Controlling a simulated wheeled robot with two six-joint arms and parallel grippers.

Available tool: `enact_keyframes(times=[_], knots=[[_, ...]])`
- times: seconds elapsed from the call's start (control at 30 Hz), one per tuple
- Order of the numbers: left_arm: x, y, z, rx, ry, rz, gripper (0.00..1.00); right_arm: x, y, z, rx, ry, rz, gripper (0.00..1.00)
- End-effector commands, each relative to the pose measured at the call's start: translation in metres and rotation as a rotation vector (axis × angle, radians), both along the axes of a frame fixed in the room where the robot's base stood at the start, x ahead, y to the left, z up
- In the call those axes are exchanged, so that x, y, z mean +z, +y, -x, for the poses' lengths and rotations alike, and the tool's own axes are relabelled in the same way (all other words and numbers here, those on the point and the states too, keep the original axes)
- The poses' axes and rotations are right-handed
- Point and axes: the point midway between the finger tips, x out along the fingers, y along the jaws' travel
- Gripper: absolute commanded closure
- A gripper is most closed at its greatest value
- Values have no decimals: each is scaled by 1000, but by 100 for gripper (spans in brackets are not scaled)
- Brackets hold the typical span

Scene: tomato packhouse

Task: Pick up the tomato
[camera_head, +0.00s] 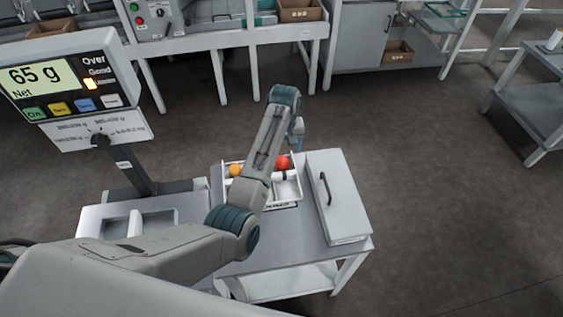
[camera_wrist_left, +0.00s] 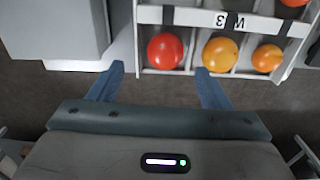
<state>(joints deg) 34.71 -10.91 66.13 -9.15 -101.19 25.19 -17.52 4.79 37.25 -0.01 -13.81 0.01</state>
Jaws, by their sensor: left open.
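A red tomato (camera_head: 283,162) sits in a compartment of the white divided tray (camera_head: 299,191) on the small table. In the left wrist view the red tomato (camera_wrist_left: 165,50) lies in the tray's near row, ahead of and between the fingertips. My left gripper (camera_wrist_left: 160,70) is open and empty, its blue fingers apart and not closed on anything. In the head view my left gripper (camera_head: 299,142) is near the tray's far right side, partly hidden by its wrist. Orange tomatoes (camera_wrist_left: 220,55) (camera_wrist_left: 267,58) lie beside the red one. My right gripper is not in view.
A grey case with a handle (camera_head: 338,195) stands right of the tray on the table (camera_head: 300,246). A scale display (camera_head: 62,82) reading 65 g stands at left, above a grey tray with compartments (camera_head: 162,217). Open floor lies right of the table.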

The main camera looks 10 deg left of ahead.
Motion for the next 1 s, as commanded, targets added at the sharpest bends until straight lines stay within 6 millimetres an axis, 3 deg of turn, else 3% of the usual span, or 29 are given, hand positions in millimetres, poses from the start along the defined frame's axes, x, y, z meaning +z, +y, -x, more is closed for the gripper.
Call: enact_keyframes(times=[0.17, 0.43, 0.73, 0.93, 1.0], knots=[[-13, 2, 2, 1, 4, -1, 29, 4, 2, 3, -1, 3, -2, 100], [-51, 4, 6, 0, 2, 1, 29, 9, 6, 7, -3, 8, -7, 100], [-58, 4, 6, 0, 0, 1, 29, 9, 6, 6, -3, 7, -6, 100], [-57, 5, 6, 0, 0, 1, 65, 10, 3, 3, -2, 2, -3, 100], [-57, 5, 6, 0, 0, 1, 65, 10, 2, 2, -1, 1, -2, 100]])
